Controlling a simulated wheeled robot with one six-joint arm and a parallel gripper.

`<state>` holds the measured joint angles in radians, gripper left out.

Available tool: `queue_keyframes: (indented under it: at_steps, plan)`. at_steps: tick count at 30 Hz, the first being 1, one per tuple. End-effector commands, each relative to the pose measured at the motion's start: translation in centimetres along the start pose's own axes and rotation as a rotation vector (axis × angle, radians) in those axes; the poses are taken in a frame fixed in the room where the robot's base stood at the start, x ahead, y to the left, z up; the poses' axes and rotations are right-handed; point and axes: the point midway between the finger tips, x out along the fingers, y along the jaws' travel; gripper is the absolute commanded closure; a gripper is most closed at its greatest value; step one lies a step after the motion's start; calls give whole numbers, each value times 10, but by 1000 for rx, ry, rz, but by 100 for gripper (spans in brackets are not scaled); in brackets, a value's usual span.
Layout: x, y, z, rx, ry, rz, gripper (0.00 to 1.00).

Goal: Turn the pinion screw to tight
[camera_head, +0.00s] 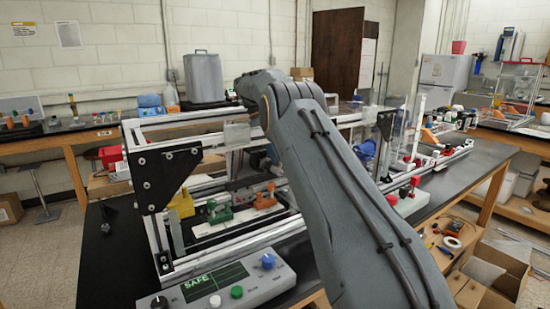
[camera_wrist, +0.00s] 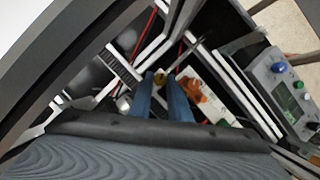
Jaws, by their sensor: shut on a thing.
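In the wrist view, the two blue fingers of my gripper (camera_wrist: 161,82) point into the extrusion frame, with their tips close together. A small brass-yellow knob, which looks like the pinion screw (camera_wrist: 159,76), sits between the fingertips, and the gripper is shut on it. A toothed rack (camera_wrist: 122,67) lies just left of the fingertips. The fingers cover part of the screw, and I cannot read how far it is turned. In the head view, my arm hides the screw and most of the gripper.
An orange clamp (camera_wrist: 193,90) is close to the right of the fingers. Aluminium rails (camera_head: 215,237) and a black corner plate (camera_head: 160,177) surround the work area. A control box (camera_head: 245,283) with a blue knob and a screen reading SAFE stands in front.

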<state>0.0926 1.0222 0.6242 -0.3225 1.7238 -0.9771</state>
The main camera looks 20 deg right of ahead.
Motion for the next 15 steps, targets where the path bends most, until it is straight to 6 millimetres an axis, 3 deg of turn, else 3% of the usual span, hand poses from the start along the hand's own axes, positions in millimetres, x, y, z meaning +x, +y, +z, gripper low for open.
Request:
queue_keyframes:
  at_steps: [13,14,15]
  plan:
    - [-1,0,1,9,0,-2,100]
    - [-1,0,1,9,0,-2,78]
    - [-1,0,1,9,0,-2,72]
